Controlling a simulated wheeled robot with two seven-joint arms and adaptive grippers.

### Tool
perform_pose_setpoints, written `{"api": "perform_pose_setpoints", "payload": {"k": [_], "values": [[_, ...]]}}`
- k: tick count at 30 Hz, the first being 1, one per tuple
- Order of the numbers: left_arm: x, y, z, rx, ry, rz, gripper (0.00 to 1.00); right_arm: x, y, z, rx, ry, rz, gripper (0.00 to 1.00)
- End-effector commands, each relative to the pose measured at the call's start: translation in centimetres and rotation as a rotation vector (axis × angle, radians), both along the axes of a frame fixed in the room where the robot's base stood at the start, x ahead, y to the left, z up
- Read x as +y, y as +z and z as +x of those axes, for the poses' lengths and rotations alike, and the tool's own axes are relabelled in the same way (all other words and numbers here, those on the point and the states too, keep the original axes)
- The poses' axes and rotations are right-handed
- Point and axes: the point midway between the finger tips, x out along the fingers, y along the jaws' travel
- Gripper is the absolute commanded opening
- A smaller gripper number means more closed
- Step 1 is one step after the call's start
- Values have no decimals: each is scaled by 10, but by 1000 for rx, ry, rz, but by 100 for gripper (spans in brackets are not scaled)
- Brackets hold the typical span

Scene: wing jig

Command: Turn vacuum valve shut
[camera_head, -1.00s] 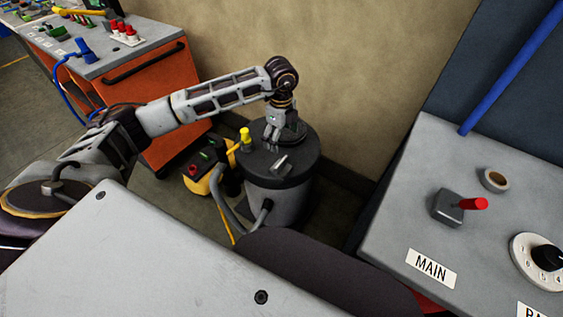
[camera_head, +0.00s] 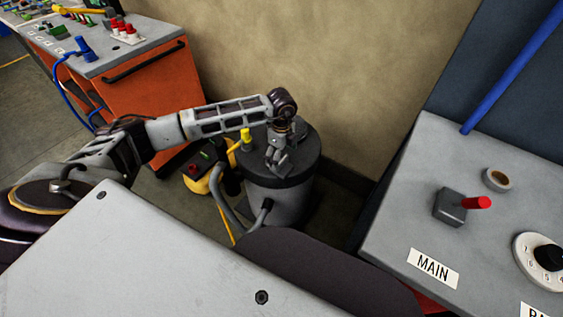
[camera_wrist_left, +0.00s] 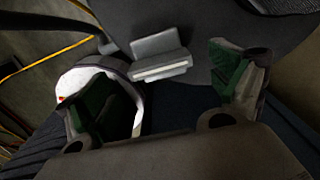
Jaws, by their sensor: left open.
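A dark-lidded grey drum (camera_head: 283,200) stands by the wall in the head view. A grey block-like handle, seemingly the vacuum valve, sits on its lid; in the left wrist view the handle (camera_wrist_left: 158,52) lies ahead of and between the two fingers. My left gripper (camera_head: 275,162) points down over the lid, partly hiding the handle in the head view. In the wrist view the left gripper (camera_wrist_left: 165,76) has its green-padded fingers spread, with nothing between the pads. I cannot tell whether a finger touches the handle. My right gripper is not in view.
A yellow-capped fitting (camera_head: 246,137) and a yellow unit (camera_head: 196,177) stand left of the drum, with hoses nearby. An orange cabinet (camera_head: 150,100) is at the back left. A grey panel (camera_head: 415,205) labelled MAIN, with a red-tipped lever (camera_head: 478,202), is at right.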

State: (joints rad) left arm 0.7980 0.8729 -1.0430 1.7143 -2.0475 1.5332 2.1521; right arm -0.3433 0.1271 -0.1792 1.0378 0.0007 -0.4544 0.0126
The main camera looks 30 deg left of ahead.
Motion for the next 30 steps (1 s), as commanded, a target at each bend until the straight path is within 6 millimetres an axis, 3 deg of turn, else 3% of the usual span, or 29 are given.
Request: {"api": "perform_pose_setpoints", "payload": {"k": [9, 22, 30], "values": [[0, -34, 0, 2, 1, 1, 93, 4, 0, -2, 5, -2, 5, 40], [0, -39, 0, 1, 0, 1, 93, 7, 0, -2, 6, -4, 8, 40], [0, -39, 0, 1, 0, 1, 59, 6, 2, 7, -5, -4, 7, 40]]}}
